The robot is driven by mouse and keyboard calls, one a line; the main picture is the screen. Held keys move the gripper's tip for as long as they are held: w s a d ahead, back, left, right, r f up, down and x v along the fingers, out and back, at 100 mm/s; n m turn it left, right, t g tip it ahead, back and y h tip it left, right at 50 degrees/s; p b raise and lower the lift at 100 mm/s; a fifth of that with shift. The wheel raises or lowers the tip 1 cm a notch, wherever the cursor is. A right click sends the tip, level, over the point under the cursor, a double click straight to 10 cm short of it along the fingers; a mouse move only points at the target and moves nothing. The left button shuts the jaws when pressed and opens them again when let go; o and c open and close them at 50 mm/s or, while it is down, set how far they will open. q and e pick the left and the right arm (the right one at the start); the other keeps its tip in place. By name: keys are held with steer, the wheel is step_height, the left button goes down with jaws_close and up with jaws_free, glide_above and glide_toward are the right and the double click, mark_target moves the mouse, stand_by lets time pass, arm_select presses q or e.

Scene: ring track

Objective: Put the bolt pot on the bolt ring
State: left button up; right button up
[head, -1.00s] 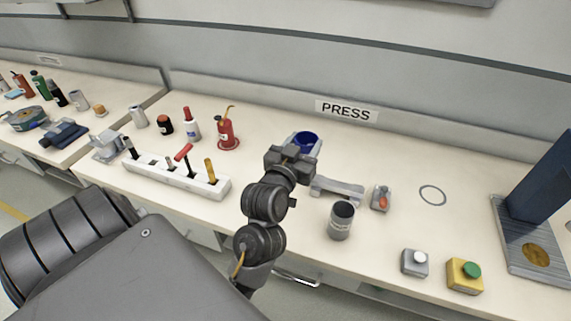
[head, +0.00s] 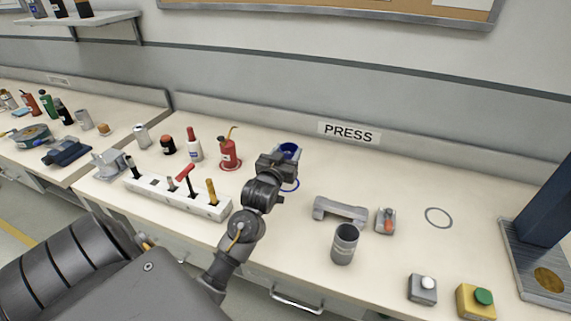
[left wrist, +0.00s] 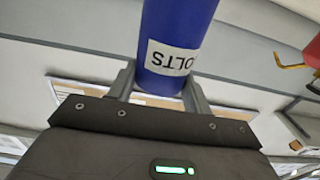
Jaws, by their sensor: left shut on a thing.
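My left gripper (head: 283,160) is shut on a blue pot (head: 289,151) and holds it upright or nearly so above the back of the bench. In the left wrist view the blue pot (left wrist: 178,35) sits between the two fingers, with a white label reading "OLTS" upside down. The gap between pot and bench is hard to judge. My right gripper is out of view.
A red oil can (head: 229,154) stands on a red ring left of the gripper. A tool rack (head: 160,192) is nearer. To the right are a grey bracket (head: 340,210), a grey cup (head: 344,244) and an empty grey ring (head: 438,217). Bench between bracket and oil can is mostly clear.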

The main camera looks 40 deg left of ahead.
arm_select(q)
steer(key=shift+w+a+f, duration=0.35)
steer(key=shift+a+f, duration=0.05)
steer(key=shift+f, duration=0.25)
steer(key=shift+w+a+f, duration=0.35)
steer(key=shift+a+f, duration=0.05)
steer(key=shift+f, duration=0.25)
step_height(320, 180, down, 3)
steer(key=shift+w+a+f+p, duration=0.1)
steer(key=shift+w+a+p, duration=0.05)
steer(key=shift+p, duration=0.15)
steer(key=shift+f, duration=0.15)
steer(key=shift+f, duration=0.15)
steer(key=o, duration=1.2)
